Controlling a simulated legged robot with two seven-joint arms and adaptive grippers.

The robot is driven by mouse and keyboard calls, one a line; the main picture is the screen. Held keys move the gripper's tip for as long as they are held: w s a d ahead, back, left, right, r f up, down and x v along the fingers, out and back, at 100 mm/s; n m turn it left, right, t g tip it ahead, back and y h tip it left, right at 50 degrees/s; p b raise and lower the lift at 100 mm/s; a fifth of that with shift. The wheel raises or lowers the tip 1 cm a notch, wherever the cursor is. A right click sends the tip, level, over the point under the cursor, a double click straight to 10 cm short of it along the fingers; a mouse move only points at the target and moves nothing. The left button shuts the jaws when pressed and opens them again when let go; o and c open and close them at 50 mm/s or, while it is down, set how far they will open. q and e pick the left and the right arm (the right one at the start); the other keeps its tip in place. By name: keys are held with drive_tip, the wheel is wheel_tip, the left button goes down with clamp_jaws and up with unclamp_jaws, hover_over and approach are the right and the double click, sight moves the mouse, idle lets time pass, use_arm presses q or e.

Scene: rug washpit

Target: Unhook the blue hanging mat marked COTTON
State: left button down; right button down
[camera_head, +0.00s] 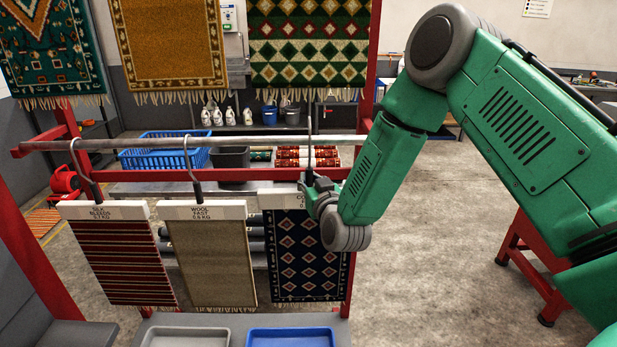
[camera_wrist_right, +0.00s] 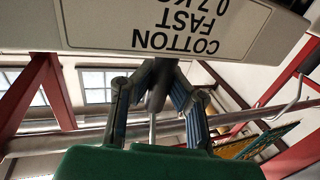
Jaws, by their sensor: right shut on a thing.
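The blue mat (camera_head: 300,256) with diamond patterns hangs upright below its white label bar (camera_head: 281,199), at the right of the hanging row. The bar is partly hidden by my right gripper, but the wrist view shows its label (camera_wrist_right: 180,35) reading COTTON FAST, upside down. My right gripper (camera_head: 318,190) is shut on the mat's hanger stem (camera_wrist_right: 157,85), just above the bar. The hanger's thin hook (camera_head: 309,112) rises above the grey rail (camera_head: 240,142); I cannot tell if it touches the rail. My left gripper is not in view.
A red striped mat (camera_head: 124,262) and a beige mat (camera_head: 210,264) hang from the rail to the left. A red post (camera_head: 373,60) stands close to my right gripper. Grey (camera_head: 186,337) and blue (camera_head: 290,336) trays sit below. Open floor lies at right.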

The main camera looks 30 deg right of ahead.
drive_tip(key=s+a, duration=0.7)
drive_tip(key=s, duration=0.4)
drive_tip(key=shift+s, duration=0.35)
idle(0.7)
drive_tip(key=shift+a+r, duration=0.1)
